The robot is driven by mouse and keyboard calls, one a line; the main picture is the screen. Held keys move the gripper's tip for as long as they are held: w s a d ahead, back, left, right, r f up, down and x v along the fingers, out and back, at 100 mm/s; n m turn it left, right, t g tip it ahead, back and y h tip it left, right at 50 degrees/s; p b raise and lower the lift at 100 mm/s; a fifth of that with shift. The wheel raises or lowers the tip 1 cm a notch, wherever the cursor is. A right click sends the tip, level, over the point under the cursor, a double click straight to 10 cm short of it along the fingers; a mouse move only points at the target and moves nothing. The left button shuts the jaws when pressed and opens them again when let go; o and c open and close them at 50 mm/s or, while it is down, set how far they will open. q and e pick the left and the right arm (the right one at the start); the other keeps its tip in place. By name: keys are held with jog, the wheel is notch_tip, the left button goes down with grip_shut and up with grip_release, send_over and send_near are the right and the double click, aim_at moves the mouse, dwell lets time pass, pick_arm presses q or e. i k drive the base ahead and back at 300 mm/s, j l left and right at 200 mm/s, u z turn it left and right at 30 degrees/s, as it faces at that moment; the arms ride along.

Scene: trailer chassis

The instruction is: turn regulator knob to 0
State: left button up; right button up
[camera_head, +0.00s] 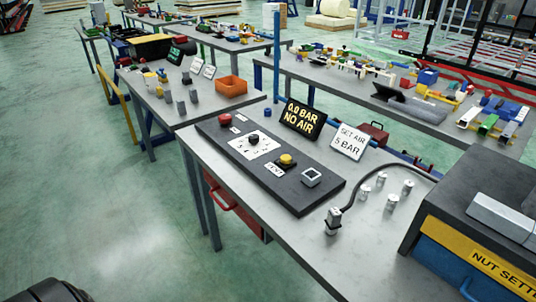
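The regulator knob (253,139) is a small black knob on a white dial plate (238,148), towards the far end of a dark control panel (318,197) on the grey table. The dial markings are too small to read, so I cannot tell the knob's setting. A black display (302,120) behind the panel reads "0.0 BAR NO AIR" in yellow. A white sign (351,141) beside it reads "SET AIR 5 BAR". Neither of my grippers is in view. A dark shape at the bottom left corner may be part of me.
The panel also bears a red button (225,119), a yellow button (287,160) and a square gauge (311,177). A cabled tool (333,221) and several metal pieces stand to the right. The nut setter box (481,229) is at far right. Floor left of the table is clear.

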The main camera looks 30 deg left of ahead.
aim_at(253, 138)
jog(key=j+z, duration=0.15)
jog(key=j, duration=0.3)
jog(key=j+z, duration=0.1)
jog(key=j, duration=0.4)
jog(key=k+j+z, duration=0.15)
jog(key=j, duration=0.3)
jog(key=k+j+z, duration=0.1)
jog(key=j, duration=0.35)
